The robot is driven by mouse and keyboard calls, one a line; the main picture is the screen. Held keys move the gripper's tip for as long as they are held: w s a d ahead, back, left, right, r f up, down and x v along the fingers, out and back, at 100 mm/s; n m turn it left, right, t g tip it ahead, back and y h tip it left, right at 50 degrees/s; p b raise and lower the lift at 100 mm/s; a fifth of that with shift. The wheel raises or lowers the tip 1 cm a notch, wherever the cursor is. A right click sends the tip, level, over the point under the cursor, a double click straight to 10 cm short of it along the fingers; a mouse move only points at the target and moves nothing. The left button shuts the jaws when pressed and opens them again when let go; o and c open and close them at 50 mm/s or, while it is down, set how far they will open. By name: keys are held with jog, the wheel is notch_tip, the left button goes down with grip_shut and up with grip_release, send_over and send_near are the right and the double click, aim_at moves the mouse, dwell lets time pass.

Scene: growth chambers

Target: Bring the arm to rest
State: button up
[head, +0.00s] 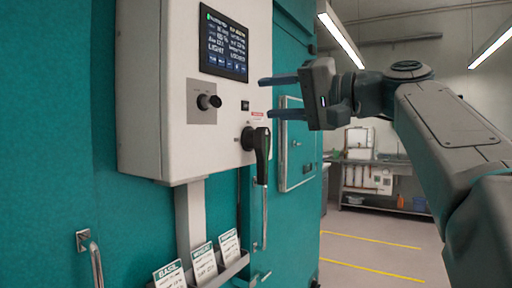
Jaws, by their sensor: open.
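My gripper (268,98) is open and empty, at the end of my grey arm. Its two blue-grey fingers point left toward the white control box (165,95). The fingertips show in front of the box's right edge, to the right of the screen (223,45) and above the black lever handle (262,150). I cannot tell how far the fingertips are from the box. My arm reaches in from the right side of the view and bends at the upper right.
A black knob (209,101) sits below the screen. Cards (204,262) stand in a holder under the box, on the teal chamber wall (50,180). A metal handle (96,262) is at lower left. The floor (360,240) with yellow lines is open; a shelf (385,208) stands behind.

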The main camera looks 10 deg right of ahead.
notch_tip(320, 180, down, 27)
jog(key=s+m+g+h+p, duration=0.2)
jog(key=g+h+p, duration=0.15)
jog(key=h, duration=0.45)
jog(key=s+d+f+n+g+h, duration=0.1)
jog(key=s+d+f+g+h, duration=0.1)
jog(key=s+f, duration=0.5)
jog(key=s+d+f+n+g+h+p, duration=0.1)
jog(key=s+f+h, duration=0.3)
jog(key=f, duration=1.1)
jog(key=s+d+n+g, duration=0.1)
jog(key=s, duration=0.2)
jog(key=shift+s+d+g, duration=0.3)
jog(key=shift+d+g, duration=0.05)
jog(key=shift+d, duration=0.05)
